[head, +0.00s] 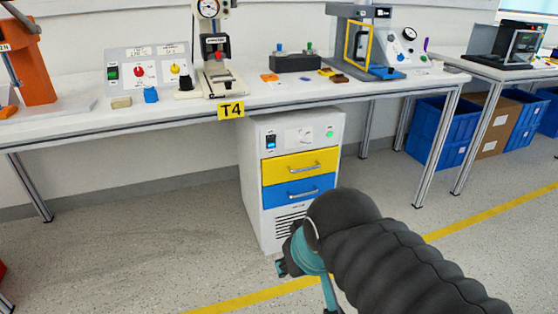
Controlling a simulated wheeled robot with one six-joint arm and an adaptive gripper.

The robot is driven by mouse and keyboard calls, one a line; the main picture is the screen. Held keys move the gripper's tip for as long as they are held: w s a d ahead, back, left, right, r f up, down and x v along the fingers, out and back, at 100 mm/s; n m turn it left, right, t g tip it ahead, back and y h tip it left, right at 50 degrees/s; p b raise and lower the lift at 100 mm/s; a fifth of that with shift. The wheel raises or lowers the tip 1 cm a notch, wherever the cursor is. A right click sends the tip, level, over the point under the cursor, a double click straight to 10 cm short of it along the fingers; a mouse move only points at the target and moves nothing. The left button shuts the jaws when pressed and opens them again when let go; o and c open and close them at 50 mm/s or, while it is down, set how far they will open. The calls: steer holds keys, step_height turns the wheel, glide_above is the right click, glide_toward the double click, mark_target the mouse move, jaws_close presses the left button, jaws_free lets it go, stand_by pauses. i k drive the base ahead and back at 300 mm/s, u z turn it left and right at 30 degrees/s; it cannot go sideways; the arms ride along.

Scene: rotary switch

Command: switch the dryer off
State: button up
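A white cabinet (258,205), likely the dryer, stands on the floor under the table. Its top panel carries a pale rotary knob (303,135), a small blue-lit switch (270,142) on the left and a green light (330,133) on the right. The knob's exact setting is too small to read. Below are a yellow drawer (290,169), a blue drawer (285,195) and a vent grille. My gripper (284,266) is low in front of the cabinet's lower part, apart from the knob. My arm hides most of it, so its opening cannot be seen.
On the table (170,115) above stand a control box (148,68) with red and yellow knobs, a gauge press (214,50) and a yellow-framed machine (357,40). Blue bins (440,130) are at the right. The floor left of the cabinet is clear.

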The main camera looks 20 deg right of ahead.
mark_target(271, 141)
steer(key=z, duration=0.25)
steer(key=k, duration=0.65)
steer(key=z, duration=0.6)
steer(key=k, duration=0.7)
steer(key=u, duration=0.3)
steer(key=i, duration=0.6)
steer(key=u, duration=1)
steer(key=i, duration=0.85)
